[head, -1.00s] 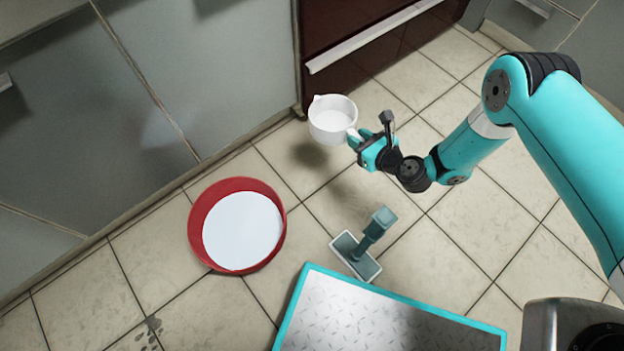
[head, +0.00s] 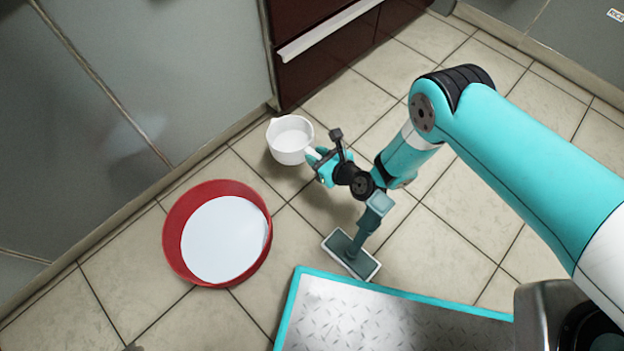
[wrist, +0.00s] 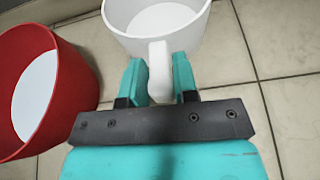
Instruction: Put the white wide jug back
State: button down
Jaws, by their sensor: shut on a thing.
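The white wide jug (head: 289,139) is held upright off the tiled floor, with its spout toward the back left in the head view. My gripper (head: 317,158) is shut on the jug's handle. In the wrist view the handle (wrist: 160,72) sits between the two teal fingers of my gripper (wrist: 159,80), and the jug's body (wrist: 183,42) is just beyond them. The inside of the jug shows a pale, flat bottom.
A red round tub (head: 176,240) with a white inside stands on the floor, left of the jug. A teal-grey post on a flat foot (head: 350,254) stands nearby. Grey cabinets (head: 150,70) and a dark red drawer front (head: 305,18) line the back. Tiles on the right are clear.

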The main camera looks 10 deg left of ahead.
notch_tip(320, 180, down, 14)
jog(key=b, duration=0.7)
jog(key=c, duration=0.9)
grip_release()
